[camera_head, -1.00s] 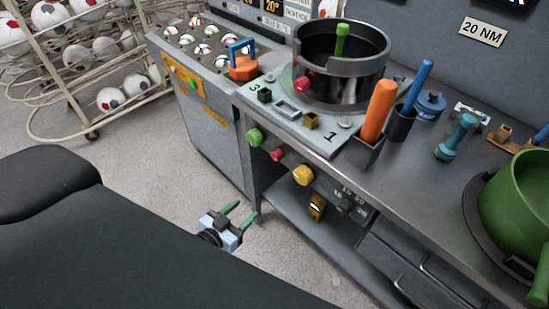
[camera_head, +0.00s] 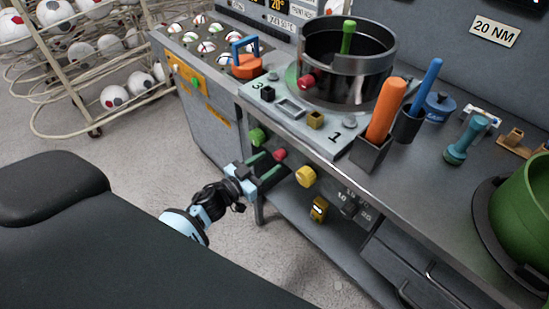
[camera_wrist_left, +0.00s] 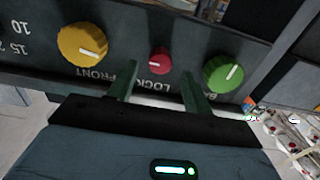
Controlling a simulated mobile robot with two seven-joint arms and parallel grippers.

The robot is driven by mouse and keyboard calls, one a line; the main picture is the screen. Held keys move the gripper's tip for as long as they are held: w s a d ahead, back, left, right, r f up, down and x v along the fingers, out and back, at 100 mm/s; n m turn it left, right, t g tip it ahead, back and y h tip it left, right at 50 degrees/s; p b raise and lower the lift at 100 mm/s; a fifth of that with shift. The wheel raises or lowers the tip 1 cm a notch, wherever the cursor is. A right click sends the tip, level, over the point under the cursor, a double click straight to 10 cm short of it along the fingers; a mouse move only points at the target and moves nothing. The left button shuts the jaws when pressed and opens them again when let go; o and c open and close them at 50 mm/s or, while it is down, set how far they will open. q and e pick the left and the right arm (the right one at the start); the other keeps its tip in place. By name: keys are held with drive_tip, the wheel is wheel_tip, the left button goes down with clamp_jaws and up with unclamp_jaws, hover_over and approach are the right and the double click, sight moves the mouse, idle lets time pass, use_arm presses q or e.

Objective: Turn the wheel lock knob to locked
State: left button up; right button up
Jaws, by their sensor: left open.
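The small red lock knob (camera_head: 280,155) sits on the front panel under the bench top, between a green knob (camera_head: 257,137) and a larger yellow knob (camera_head: 305,176). In the left wrist view, the red knob (camera_wrist_left: 159,58) is above upside-down lettering that reads "LOCK", with a short pale mark on its face. My left gripper (camera_head: 267,163) is open and empty just in front of the panel. In the wrist view its two green fingers (camera_wrist_left: 160,84) point toward the red knob, one to each side, apart from it. My right gripper is out of view.
The bench edge overhangs the panel, with a dark round pot (camera_head: 345,80) and an orange-handled tool (camera_head: 385,112) on top. A lower shelf (camera_head: 285,212) lies below. A ball rack (camera_head: 80,60) stands at left. The floor between is clear.

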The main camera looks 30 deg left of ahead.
sight(276, 157)
use_arm(q)
drive_tip(key=shift+x, duration=1.75)
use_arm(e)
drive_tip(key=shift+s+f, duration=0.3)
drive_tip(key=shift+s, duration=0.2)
use_arm(q)
drive_tip(key=shift+c, duration=0.2)
drive_tip(key=c, duration=0.9)
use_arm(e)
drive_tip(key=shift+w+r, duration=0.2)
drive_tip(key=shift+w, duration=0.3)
